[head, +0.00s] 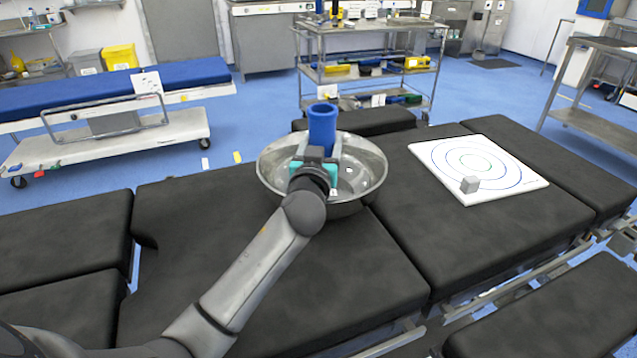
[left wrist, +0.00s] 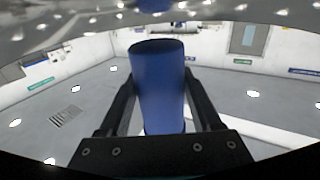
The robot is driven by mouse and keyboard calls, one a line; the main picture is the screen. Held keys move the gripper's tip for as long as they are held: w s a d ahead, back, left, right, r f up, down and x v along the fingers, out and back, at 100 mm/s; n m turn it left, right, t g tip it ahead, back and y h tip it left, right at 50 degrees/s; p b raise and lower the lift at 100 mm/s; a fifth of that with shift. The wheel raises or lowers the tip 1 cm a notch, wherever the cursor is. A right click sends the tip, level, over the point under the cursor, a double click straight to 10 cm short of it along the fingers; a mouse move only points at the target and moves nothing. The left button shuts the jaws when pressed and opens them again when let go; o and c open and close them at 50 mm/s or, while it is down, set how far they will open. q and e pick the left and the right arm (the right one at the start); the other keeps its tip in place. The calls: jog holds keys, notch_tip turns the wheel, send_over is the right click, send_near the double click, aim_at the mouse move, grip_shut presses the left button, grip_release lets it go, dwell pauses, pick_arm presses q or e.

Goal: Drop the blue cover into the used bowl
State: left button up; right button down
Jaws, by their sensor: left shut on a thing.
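The blue cover (head: 322,126) is an upright blue cylinder, open at its top end in the head view. My left gripper (head: 318,165) is shut on it; the cover stands between the two fingers. The left wrist view also shows the cover (left wrist: 160,90) between the dark fingers of my left gripper (left wrist: 160,95). The used bowl, a wide shiny metal bowl (head: 372,185), sits on the black operating table. The cover and gripper appear over the bowl in the head view, and my arm hides part of its near side. I cannot tell how far the cover's lower end is from the bowl's bottom. My right gripper is not in view.
The black padded table (head: 300,285) is clear in front of the bowl. A white board with blue rings (head: 510,175) lies to the right, with a small grey cube (head: 469,184) on it. A metal trolley (head: 370,50) and a blue-topped bed (head: 110,85) stand behind.

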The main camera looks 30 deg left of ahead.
pick_arm(q)
jog(key=o, duration=1.2)
jog(key=shift+s+d, duration=0.15)
jog(key=shift+s, duration=0.1)
jog(key=p+v, duration=0.2)
jog(key=v, duration=1.2)
jog(key=shift+s, duration=0.35)
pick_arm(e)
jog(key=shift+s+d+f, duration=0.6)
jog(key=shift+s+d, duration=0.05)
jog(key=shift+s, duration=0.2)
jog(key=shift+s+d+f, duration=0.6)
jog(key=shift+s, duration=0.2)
pick_arm(q)
jog(key=shift+d+r, duration=0.1)
